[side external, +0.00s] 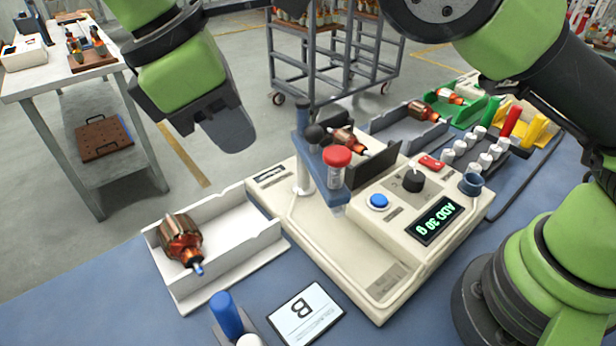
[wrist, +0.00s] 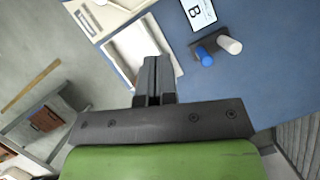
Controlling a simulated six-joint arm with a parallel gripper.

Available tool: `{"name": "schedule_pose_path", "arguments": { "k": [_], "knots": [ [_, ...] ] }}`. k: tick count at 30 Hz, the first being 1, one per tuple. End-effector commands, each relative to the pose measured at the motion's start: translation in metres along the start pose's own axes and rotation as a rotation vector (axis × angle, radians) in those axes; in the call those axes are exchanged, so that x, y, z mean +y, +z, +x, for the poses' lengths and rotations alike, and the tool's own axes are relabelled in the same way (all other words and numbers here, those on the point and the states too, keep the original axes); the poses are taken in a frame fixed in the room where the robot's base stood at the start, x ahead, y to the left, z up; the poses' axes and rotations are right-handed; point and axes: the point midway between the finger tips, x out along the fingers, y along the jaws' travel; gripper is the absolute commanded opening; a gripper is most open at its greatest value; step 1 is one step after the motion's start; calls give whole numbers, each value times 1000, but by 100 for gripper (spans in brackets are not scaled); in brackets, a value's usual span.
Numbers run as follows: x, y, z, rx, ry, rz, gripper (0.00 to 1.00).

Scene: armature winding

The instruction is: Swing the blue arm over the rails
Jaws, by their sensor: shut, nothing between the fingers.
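The blue arm (side external: 304,122) is on a cream balancing machine (side external: 340,240), with its post at the machine's left. It reaches toward the front, past a clear tube with a red cap (side external: 337,156), and in the picture lies left of the rails. The dark rails (side external: 377,164) stand behind it with a copper armature (side external: 350,141) between them, partly hidden. My gripper (side external: 230,135) is shut and empty, in the air left of the machine and apart from the blue arm. Its fingers (wrist: 152,75) also show in the wrist view, over the white cradle.
A white cradle (side external: 264,243) holds a larger armature (side external: 181,240) at front left. A blue peg (side external: 226,314) and a card marked B (side external: 305,313) are at the front. Grey (side external: 409,142), green and yellow bins and white weights stand to the right.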

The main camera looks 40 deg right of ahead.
Motion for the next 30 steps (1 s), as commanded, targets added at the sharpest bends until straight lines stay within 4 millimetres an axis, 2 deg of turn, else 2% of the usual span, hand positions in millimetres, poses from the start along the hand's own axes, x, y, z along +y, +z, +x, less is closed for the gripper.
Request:
{"name": "schedule_pose_path", "arguments": {
  "k": [7, 14, 20, 27, 30],
  "knots": [
    [1, 1, 6, -8, 3, -5, 0],
    [0, 1, 26, -3, -2, -1, 0],
    [0, 2, 55, -6, -3, 0, 0],
    [0, 2, 100, -8, -5, 0, 0],
    [1, 12, 104, -2, -1, 3, 0]
  ]
}}
